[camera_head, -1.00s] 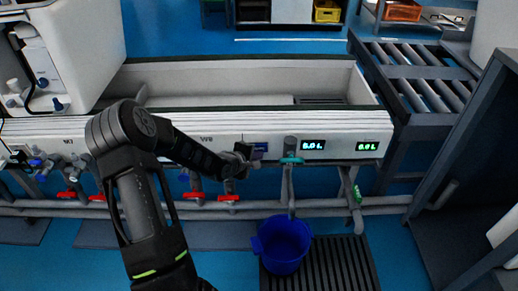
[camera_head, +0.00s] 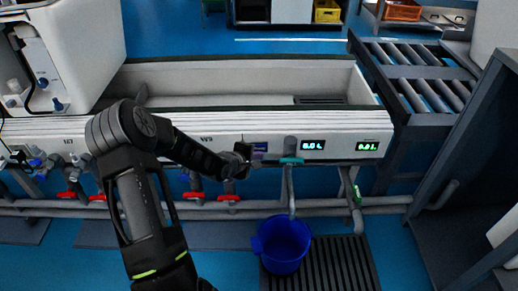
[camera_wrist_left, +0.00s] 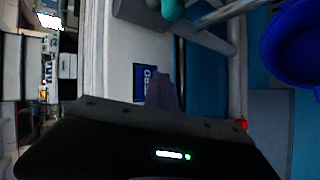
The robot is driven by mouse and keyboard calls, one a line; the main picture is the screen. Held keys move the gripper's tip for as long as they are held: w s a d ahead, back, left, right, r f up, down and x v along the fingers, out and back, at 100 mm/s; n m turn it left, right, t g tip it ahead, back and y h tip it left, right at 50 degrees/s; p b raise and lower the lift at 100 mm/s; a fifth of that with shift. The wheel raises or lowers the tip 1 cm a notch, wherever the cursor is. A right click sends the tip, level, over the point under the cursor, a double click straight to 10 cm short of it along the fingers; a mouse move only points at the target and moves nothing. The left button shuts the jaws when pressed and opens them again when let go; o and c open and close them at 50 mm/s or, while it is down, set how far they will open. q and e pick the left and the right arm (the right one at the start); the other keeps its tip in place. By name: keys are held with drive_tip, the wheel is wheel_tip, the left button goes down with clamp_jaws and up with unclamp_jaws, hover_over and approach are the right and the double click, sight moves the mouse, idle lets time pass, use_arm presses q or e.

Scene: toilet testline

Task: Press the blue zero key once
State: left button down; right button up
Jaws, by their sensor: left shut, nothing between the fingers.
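The blue zero key (camera_head: 260,147) sits on the white front panel of the trough, left of the tap and the lit displays. In the left wrist view the blue key (camera_wrist_left: 145,82) shows white lettering and lies partly behind the fingers. My left gripper (camera_head: 247,157) is shut and empty, just left of the key and in front of the panel. In the left wrist view the closed fingertips (camera_wrist_left: 162,88) overlap the key's edge; I cannot tell whether they touch it. My right gripper is not in view.
A teal-handled tap (camera_head: 291,160) and two lit displays (camera_head: 313,145) are right of the key. Pipes with red valves (camera_head: 228,198) run below the panel. A blue bucket (camera_head: 283,245) stands on a floor grate. The white trough (camera_head: 230,78) lies behind.

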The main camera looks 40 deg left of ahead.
use_arm(q)
drive_tip(key=shift+w, duration=0.1)
drive_tip(key=shift+w+a+p, duration=0.25)
drive_tip(key=shift+p, duration=0.05)
drive_tip(key=shift+w+a, duration=0.25)
drive_tip(key=shift+w, duration=0.05)
idle(0.9)
idle(0.3)
drive_tip(key=shift+s+d+p, duration=0.45)
drive_tip(key=shift+s+d, duration=0.05)
drive_tip(key=shift+s, duration=0.15)
drive_tip(key=shift+s+d+p, duration=0.35)
drive_tip(key=shift+s+d, duration=0.4)
drive_tip(key=shift+s, duration=0.25)
drive_tip(key=shift+s+d+p, duration=0.3)
drive_tip(key=shift+s+d, duration=0.45)
drive_tip(key=shift+s, duration=0.25)
